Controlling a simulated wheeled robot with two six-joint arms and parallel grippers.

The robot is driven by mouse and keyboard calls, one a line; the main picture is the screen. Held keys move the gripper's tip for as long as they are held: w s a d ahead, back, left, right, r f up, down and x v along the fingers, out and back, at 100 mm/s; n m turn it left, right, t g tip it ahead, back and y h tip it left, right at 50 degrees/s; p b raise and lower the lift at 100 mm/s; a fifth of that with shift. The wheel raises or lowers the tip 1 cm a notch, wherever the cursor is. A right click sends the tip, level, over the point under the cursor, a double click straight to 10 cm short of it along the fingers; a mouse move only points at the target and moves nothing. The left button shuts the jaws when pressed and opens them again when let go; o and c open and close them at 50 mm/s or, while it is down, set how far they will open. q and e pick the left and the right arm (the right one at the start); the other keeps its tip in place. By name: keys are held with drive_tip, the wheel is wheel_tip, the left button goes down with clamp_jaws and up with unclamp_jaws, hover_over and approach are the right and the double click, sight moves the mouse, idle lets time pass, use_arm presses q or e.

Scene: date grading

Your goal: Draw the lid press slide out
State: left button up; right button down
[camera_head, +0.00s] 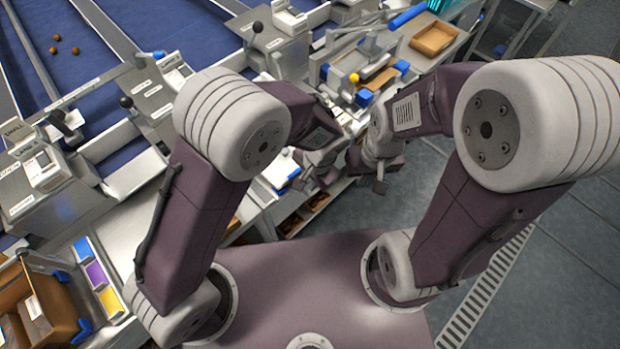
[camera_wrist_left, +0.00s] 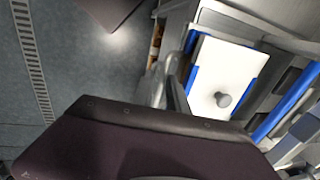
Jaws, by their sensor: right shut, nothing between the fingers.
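The press-like station (camera_head: 322,72) stands at the upper middle of the head view, with a yellow knob (camera_head: 354,78) and blue blocks (camera_head: 363,98). I cannot tell which part of it is the slide; my arms hide its near side. My left gripper (camera_head: 304,184) is low in front of the bench, and its opening cannot be made out. My right gripper (camera_head: 380,186) is shut and empty, just right of it. In the left wrist view, a white plate (camera_wrist_left: 212,72) with a grey knob (camera_wrist_left: 223,100) lies between blue side strips; no finger touches the knob.
A brown tray (camera_head: 434,40) sits at the bench's far end. Several lever stations (camera_head: 152,95) line the blue belts on the left. A brown crate (camera_head: 40,300) is at lower left. Open shelves (camera_head: 292,222) are under the bench.

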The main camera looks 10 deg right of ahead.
wheel_tip(320, 180, up, 7)
drive_tip(key=p, duration=0.7)
drive_tip(key=shift+r, duration=0.2)
